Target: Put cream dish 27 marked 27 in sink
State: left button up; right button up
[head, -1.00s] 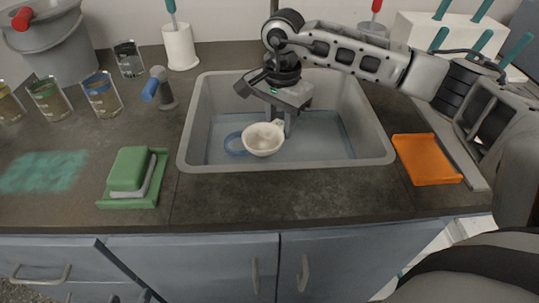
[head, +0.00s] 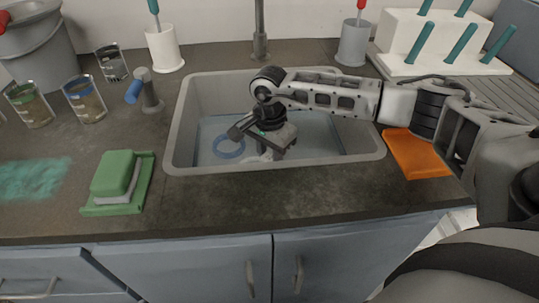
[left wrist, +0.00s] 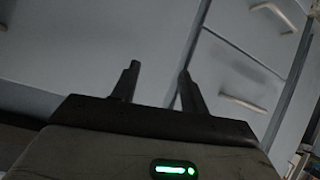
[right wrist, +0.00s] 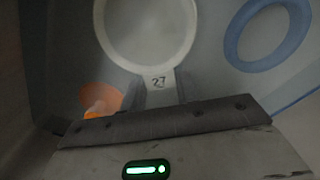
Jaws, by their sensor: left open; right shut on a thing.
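The cream dish marked 27 (right wrist: 146,30) shows in the right wrist view, with the number on its handle tab. My right gripper (right wrist: 158,90) is shut on that tab. In the head view my right gripper (head: 268,150) is down inside the grey sink (head: 175,140) and hides most of the dish (head: 258,158). I cannot tell whether the dish touches the sink floor. My left gripper (left wrist: 158,85) is open and empty in front of blue-grey cabinet doors in the left wrist view; it is not visible in the head view.
A blue ring (head: 229,147) lies in the sink, left of my right gripper; an orange thing (right wrist: 100,100) shows nearby in the right wrist view. An orange mat (head: 418,155) lies right of the sink. A green sponge holder (head: 118,183) and a blue-handled tool (head: 145,90) stand left.

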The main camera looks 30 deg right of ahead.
pick_arm(q)
jog(key=shift+f, duration=0.1)
pick_arm(e)
jog(key=shift+f, duration=0.1)
jog(key=o, duration=1)
pick_arm(q)
jog(key=shift+d, duration=0.1)
jog(key=r, duration=0.1)
jog(key=r+p, duration=0.1)
jog(key=r, duration=0.1)
jog(key=shift+s+a, duration=0.25)
jog(key=shift+a, duration=0.15)
pick_arm(e)
notch_tip(320, 180, up, 12)
jog(key=shift+r, duration=0.15)
pick_arm(q)
jog(key=shift+f, duration=0.1)
